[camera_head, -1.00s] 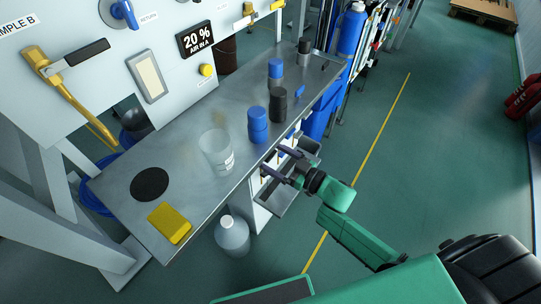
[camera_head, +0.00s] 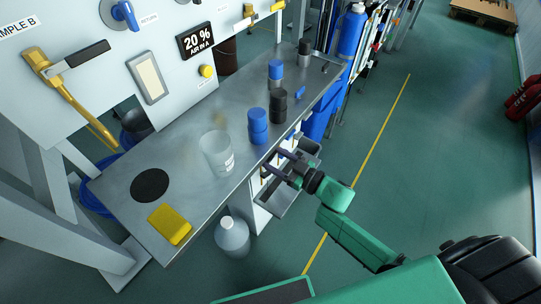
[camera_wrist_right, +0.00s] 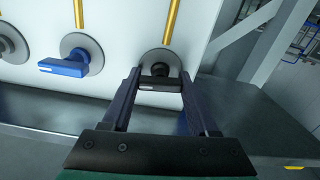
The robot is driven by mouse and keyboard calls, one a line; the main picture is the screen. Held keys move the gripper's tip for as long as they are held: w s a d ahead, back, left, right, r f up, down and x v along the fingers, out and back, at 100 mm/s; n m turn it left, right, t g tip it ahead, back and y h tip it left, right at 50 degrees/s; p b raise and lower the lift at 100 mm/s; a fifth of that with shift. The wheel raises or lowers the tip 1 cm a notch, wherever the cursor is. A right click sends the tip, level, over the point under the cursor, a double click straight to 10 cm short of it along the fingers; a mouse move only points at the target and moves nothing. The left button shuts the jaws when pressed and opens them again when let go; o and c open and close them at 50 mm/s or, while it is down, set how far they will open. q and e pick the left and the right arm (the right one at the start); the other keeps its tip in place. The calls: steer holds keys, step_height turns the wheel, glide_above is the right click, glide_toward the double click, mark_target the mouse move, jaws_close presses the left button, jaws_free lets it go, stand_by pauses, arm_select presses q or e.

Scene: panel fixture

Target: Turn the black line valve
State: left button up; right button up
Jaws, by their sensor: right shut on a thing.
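The black line valve (camera_wrist_right: 160,84) is in the right wrist view, on a white panel with a round grey plate and a brass pipe above it. Its dark bar handle lies roughly level across the picture. My right gripper (camera_wrist_right: 159,76) is shut on this handle, with one finger at each end. In the head view my right gripper (camera_head: 276,163) reaches in at the bench's front edge, and the valve is hidden there. My left gripper is in neither view.
A blue valve (camera_wrist_right: 64,68) sits just left of the black one, with a grey valve (camera_wrist_right: 8,46) beyond it. The steel bench (camera_head: 195,185) carries a clear beaker (camera_head: 215,152), blue and black containers and a yellow block (camera_head: 170,224). A grey tray (camera_head: 279,198) lies below my gripper.

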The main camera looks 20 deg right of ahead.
steer(key=n, duration=0.7)
steer(key=shift+f+n+b, duration=0.1)
steer(key=shift+n+b, duration=0.2)
steer(key=shift+n, duration=0.1)
steer(key=n+b, duration=0.1)
steer(key=n, duration=0.2)
steer(key=shift+f+n, duration=0.1)
steer(key=shift+n, duration=0.2)
steer(key=n+b, duration=0.1)
steer(key=n, duration=0.2)
steer(key=shift+n+b, duration=0.35)
steer(key=shift+n, duration=0.05)
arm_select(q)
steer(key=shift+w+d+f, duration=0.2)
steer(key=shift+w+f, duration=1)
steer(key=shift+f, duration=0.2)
arm_select(e)
steer(key=shift+s+n, duration=0.1)
steer(key=shift+n, duration=0.7)
arm_select(q)
steer(key=shift+b, duration=0.3)
arm_select(e)
steer(key=o, duration=1.4)
